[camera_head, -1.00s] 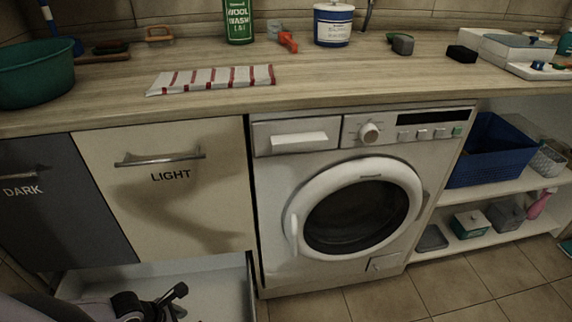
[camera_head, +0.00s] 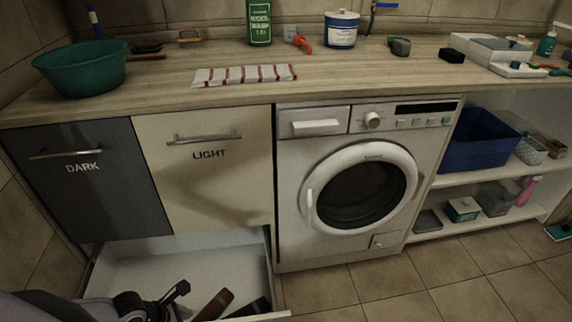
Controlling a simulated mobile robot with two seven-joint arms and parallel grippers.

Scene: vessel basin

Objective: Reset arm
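My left arm comes in at the bottom left, with its dark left gripper (camera_head: 178,298) over the open lower drawer (camera_head: 185,255). The gripper is small and dark, and I cannot tell whether its fingers are open or shut. A brown object (camera_head: 213,305) and a black object (camera_head: 250,308) lie in the drawer just right of the gripper. Whether the gripper touches anything is unclear. My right gripper is not in view.
The drawer sticks out below the DARK door (camera_head: 85,185) and the LIGHT door (camera_head: 205,185). The washing machine (camera_head: 290,235) stands right of it with its round door shut. The counter (camera_head: 340,75) holds a green basin (camera_head: 82,75) and a striped cloth (camera_head: 243,76).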

